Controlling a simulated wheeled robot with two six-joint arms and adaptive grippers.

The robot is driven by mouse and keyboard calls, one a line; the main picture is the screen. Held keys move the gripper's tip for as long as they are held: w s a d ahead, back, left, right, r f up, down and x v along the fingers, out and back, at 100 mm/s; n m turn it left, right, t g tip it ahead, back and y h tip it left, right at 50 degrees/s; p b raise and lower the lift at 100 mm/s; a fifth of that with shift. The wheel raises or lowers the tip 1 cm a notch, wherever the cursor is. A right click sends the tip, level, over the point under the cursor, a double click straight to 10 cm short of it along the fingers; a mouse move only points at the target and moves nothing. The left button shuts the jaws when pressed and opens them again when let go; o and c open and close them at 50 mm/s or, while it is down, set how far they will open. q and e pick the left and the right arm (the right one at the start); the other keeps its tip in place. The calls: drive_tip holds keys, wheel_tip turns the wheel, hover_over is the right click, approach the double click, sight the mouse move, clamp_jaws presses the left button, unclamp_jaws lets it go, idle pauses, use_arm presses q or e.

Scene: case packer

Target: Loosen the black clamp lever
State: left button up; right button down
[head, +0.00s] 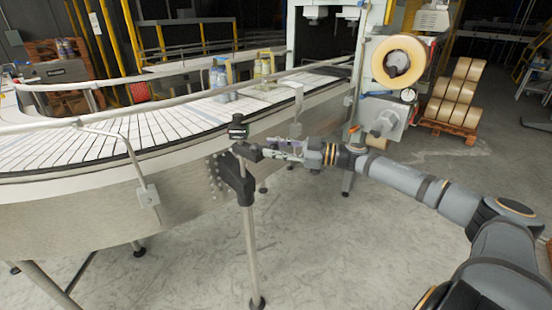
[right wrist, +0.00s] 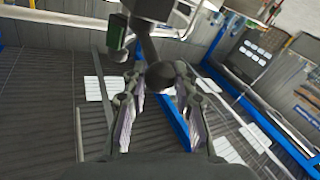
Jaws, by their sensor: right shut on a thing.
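The black clamp lever (head: 249,152) sticks out from a black clamp on the side of the curved conveyor, just above a support leg. My right gripper (head: 272,151) reaches it from the right, with its fingers at the lever's end. In the right wrist view, the lever's round dark knob (right wrist: 160,75) sits between the two fingertips, and its arm runs up toward the black clamp body (right wrist: 152,9). The right gripper (right wrist: 158,86) is shut on the lever. My left gripper is in neither view.
The conveyor (head: 120,135) with its metal guide rail curves across the left and middle. Bottle packs (head: 219,76) stand on its belt. A machine with a tape roll (head: 399,61) stands behind my right arm. A pallet of rolls (head: 455,95) is at the right. The floor below is mostly clear.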

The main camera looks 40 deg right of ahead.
drive_tip(key=shift+s+a+f, duration=0.1)
drive_tip(key=shift+f, duration=0.15)
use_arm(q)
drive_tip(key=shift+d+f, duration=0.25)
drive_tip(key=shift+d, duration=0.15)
use_arm(e)
drive_tip(key=c, duration=1.2)
unclamp_jaws()
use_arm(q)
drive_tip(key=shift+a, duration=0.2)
use_arm(e)
drive_tip(key=shift+o, duration=0.9)
drive_tip(key=shift+w, duration=0.3)
